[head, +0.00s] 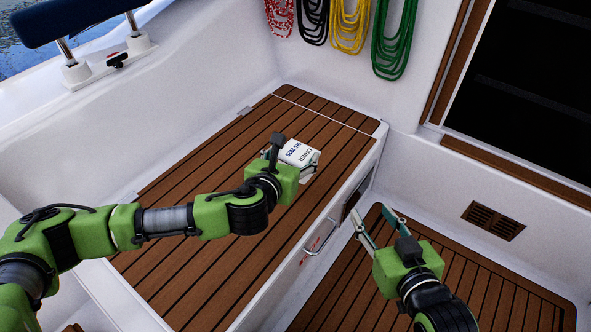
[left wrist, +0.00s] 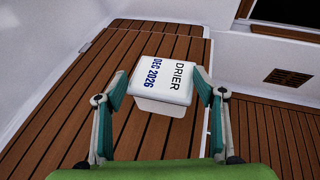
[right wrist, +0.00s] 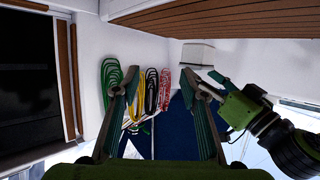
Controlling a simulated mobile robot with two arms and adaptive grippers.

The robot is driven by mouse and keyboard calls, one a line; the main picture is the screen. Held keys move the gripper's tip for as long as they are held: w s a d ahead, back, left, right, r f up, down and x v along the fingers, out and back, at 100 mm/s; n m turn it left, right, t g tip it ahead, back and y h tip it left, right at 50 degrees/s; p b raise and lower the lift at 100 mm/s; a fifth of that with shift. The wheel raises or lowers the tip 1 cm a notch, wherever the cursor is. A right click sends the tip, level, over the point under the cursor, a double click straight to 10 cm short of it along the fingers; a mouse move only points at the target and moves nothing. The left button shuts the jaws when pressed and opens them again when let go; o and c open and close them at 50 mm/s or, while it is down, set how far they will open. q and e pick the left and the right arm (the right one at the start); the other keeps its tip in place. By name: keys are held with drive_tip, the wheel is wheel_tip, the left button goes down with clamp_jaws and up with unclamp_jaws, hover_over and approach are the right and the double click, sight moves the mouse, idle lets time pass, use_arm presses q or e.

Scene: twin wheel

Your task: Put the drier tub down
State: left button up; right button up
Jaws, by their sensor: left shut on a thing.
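The drier tub (head: 299,151) is a small white tub with a lid marked DRIER and DEC 2026. My left gripper (head: 293,164) is shut on it, one finger on each side. In the left wrist view the tub (left wrist: 165,80) sits upright between the fingers, with slats all around it. It is over the slatted wooden seat top (head: 205,215), towards the far end. My right gripper (head: 373,226) is open and empty, over the lower floor to the right of the seat.
Red, black, yellow and green rope coils (head: 395,40) hang on the back wall. A metal handle (head: 321,238) sticks out of the seat's front. The seat top around the tub is clear. A vent (head: 492,221) and a dark doorway (head: 530,75) are at right.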

use_arm(q)
drive_tip(key=w+f, duration=0.1)
drive_tip(key=w+f+b, duration=0.1)
drive_tip(key=shift+d+f, duration=0.15)
drive_tip(key=shift+f, duration=0.15)
drive_tip(key=shift+w+d+f+b, duration=0.15)
drive_tip(key=shift+w+f+b, duration=0.55)
drive_tip(key=shift+w+f, duration=0.3)
use_arm(e)
wheel_tip(320, 180, up, 13)
drive_tip(key=w+a+t+y, duration=0.1)
drive_tip(key=a+t+y, duration=0.1)
drive_tip(key=t, duration=0.5)
use_arm(q)
drive_tip(key=shift+f, duration=0.2)
drive_tip(key=f+b, duration=0.2)
drive_tip(key=f, duration=0.1)
drive_tip(key=shift+w+f, duration=0.2)
drive_tip(key=o, duration=1.9)
drive_tip(key=shift+f, duration=0.1)
use_arm(e)
drive_tip(key=s+r+t+y, duration=0.2)
drive_tip(key=s+r+t, duration=0.4)
drive_tip(key=r, duration=0.4)
drive_tip(key=shift+s+d+r+y, duration=0.2)
drive_tip(key=shift+s+r+y, duration=0.05)
drive_tip(key=shift+y, duration=0.15)
